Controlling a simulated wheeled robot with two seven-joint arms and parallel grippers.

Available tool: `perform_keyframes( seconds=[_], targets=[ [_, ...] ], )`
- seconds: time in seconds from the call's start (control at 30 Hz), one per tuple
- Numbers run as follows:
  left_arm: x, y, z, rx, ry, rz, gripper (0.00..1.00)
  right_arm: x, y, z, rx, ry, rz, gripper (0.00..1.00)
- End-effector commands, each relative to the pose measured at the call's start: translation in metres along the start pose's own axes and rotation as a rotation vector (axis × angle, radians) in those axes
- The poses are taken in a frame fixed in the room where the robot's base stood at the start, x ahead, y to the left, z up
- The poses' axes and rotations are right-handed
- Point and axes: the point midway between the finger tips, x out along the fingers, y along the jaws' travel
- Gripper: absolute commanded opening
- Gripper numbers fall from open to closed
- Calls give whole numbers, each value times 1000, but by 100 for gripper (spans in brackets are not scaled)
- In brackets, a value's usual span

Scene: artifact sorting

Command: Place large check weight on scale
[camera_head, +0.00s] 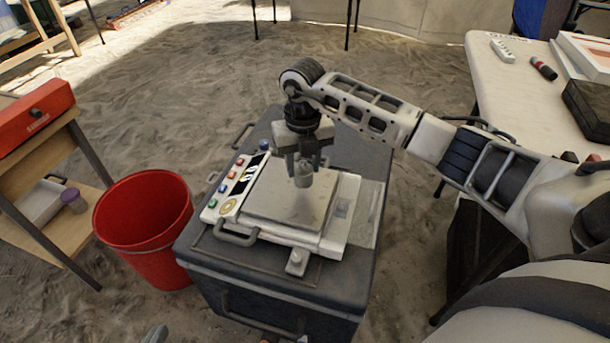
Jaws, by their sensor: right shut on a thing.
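The scale (265,210) lies on a dark case, with a flat grey plate and a strip of coloured buttons along its left side. My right gripper (303,165) reaches in from the right and points down over the back part of the plate. It is shut on a grey metal check weight (303,181), held upright over the plate. I cannot tell whether its base touches the plate. A smaller metal piece (297,261) sits on the case in front of the scale. A grey tip at the bottom edge may be my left gripper (155,335); its jaws cannot be made out.
The dark case (270,297) has handles that stick out. A red bucket (144,225) stands to its left, beside a wooden shelf with a red toolbox (35,115). A white table (500,85) at right holds a power strip, a red-and-black cylinder and boxes. Sandy ground lies behind.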

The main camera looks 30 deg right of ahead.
Motion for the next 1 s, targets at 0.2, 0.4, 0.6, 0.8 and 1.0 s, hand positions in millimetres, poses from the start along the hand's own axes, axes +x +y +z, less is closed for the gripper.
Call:
perform_keyframes(
  seconds=[0.2, 0.4, 0.6, 0.8, 1.0],
  targets=[
    [0, 4, -4, 7, 55, 16, 0, 35, -4, 0, -1, 1, 1, 0],
    [-5, 5, -9, 15, 66, 19, 0, 34, -4, 1, -1, -2, 1, 0],
    [-4, 5, -7, 15, 67, 19, 0, 39, -4, 0, -1, 1, -1, 42],
    [-4, 5, -8, 14, 67, 19, 0, 38, -4, 0, 0, 1, -1, 61],
    [-4, 6, -9, 13, 66, 20, 0, 35, -4, 0, 0, 1, -1, 61]
  ],
)
